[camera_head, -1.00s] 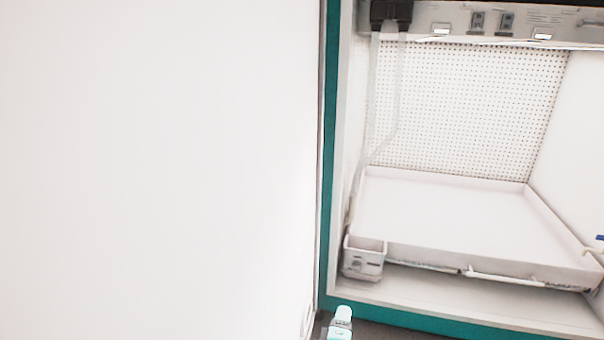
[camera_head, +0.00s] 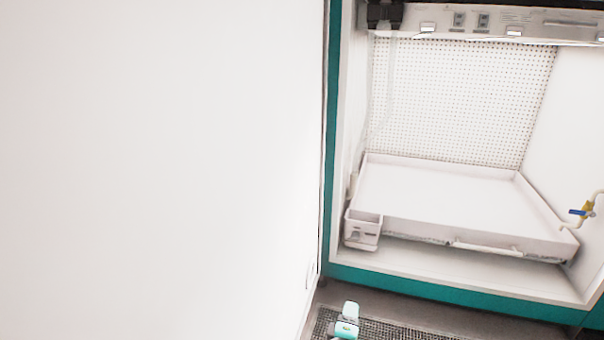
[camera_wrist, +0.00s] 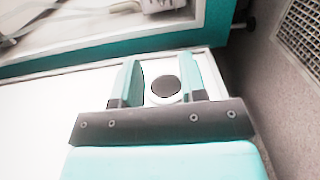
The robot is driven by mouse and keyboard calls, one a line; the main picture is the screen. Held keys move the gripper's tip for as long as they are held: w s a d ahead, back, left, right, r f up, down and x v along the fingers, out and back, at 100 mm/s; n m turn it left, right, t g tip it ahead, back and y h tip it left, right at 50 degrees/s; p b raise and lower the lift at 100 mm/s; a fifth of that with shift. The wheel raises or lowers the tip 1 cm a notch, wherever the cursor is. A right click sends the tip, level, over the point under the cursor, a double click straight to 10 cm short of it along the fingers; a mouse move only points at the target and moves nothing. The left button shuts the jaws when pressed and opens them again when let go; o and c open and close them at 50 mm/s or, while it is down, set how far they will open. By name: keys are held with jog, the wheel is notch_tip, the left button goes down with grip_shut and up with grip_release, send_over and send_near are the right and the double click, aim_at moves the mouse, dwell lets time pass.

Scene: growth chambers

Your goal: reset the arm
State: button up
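My gripper (camera_wrist: 160,75) shows in the wrist view with its two teal fingers apart. A round white piece with a dark disc (camera_wrist: 165,86) shows between the fingers, against a white panel edge. I cannot tell how far it lies from the fingertips, and no grip on it shows. A teal and white part of my arm shows at the bottom of the head view, low in front of the chamber.
A large white panel (camera_head: 150,170) fills the left of the head view. Right of it stands an open growth chamber with a teal frame (camera_head: 450,301), a white tray (camera_head: 470,224), a small box (camera_head: 362,229) and a blue-handled valve (camera_head: 581,212). A floor grating (camera_head: 385,331) lies below.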

jog(key=w+d+r+m+g+h, duration=0.2)
jog(key=w+d+r+m+g, duration=0.35)
jog(key=w+r, duration=0.35)
jog(key=s+d+r+m+g+y, duration=0.1)
jog(key=s+d+r+m+g, duration=0.3)
jog(key=r, duration=0.4)
jog(key=s+d+r+m+g+y, duration=0.2)
jog(key=s+d+r, duration=0.2)
jog(key=d+r, duration=0.3)
jog(key=s+r+m+g+y, duration=0.1)
jog(key=s+r+m+y, duration=0.1)
jog(key=s+r, duration=0.65)
jog(key=s+r+m+g+y, duration=0.1)
jog(key=s+r+g+y, duration=0.15)
jog(key=s, duration=1.15)
jog(key=s+a+r+n+g+y, duration=0.1)
jog(key=s+a+r+n+y, duration=0.1)
jog(key=s+a+r+n, duration=0.35)
jog(key=s+a+r+n+g+y, duration=0.1)
jog(key=s+a+r+n+y, duration=0.15)
jog(key=s+a, duration=0.55)
notch_tip(320, 180, up, 38)
jog(key=w+a+m+p, duration=0.1)
jog(key=w+p, duration=0.1)
jog(key=p, duration=3.6)
